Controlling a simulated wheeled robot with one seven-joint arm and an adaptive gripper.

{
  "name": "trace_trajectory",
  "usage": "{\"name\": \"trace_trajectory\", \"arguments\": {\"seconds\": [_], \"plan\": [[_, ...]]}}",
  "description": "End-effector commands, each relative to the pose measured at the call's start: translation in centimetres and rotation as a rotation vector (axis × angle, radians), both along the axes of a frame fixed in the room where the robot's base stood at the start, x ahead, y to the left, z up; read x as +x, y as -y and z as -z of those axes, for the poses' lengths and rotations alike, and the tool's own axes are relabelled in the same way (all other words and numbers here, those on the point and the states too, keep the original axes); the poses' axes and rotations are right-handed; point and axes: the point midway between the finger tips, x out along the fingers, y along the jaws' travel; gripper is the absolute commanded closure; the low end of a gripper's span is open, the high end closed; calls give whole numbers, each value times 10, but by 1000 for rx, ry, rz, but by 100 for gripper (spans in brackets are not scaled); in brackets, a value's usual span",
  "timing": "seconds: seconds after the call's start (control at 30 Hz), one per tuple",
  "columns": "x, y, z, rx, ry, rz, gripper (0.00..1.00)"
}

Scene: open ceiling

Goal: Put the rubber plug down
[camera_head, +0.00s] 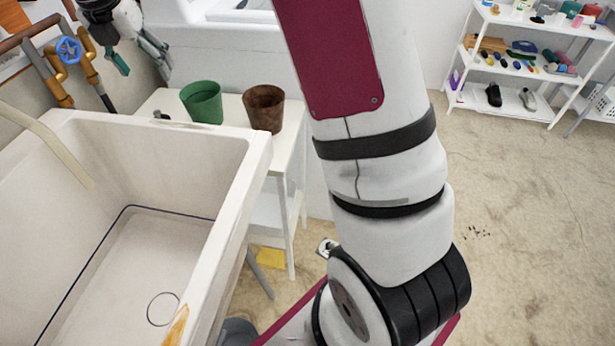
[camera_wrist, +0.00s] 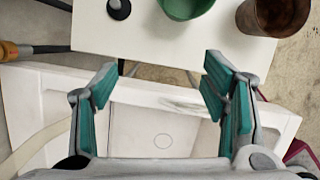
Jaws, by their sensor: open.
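The rubber plug, a small black piece with a round base, stands on the white side table; it shows at the top of the wrist view (camera_wrist: 118,9) and as a small dark shape left of the green pot in the head view (camera_head: 161,115). My gripper, with teal finger pads, is open and empty in the wrist view (camera_wrist: 158,75). In the head view my gripper (camera_head: 140,62) is at the upper left, above the table's left end and the sink's back. It is apart from the plug.
A green pot (camera_head: 202,102) and a rusty brown pot (camera_head: 264,108) stand on the side table (camera_head: 290,145). The deep white sink (camera_head: 205,235) is in front of it. Pipes with a blue valve (camera_head: 69,50) are at the left. A shelf (camera_head: 505,100) stands far right.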

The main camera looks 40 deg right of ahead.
Motion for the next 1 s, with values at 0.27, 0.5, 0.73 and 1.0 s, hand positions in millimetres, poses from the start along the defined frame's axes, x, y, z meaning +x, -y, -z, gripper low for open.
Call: {"name": "trace_trajectory", "arguments": {"seconds": [0.27, 0.5, 0.73, 1.0], "plan": [[-130, 18, -52, 56, 101, 618, 33], [-247, 34, -67, 176, 202, 1189, 33], [-354, 39, -51, 345, 248, 1746, 33], [-435, 31, -15, 495, 199, 2222, 33]]}}
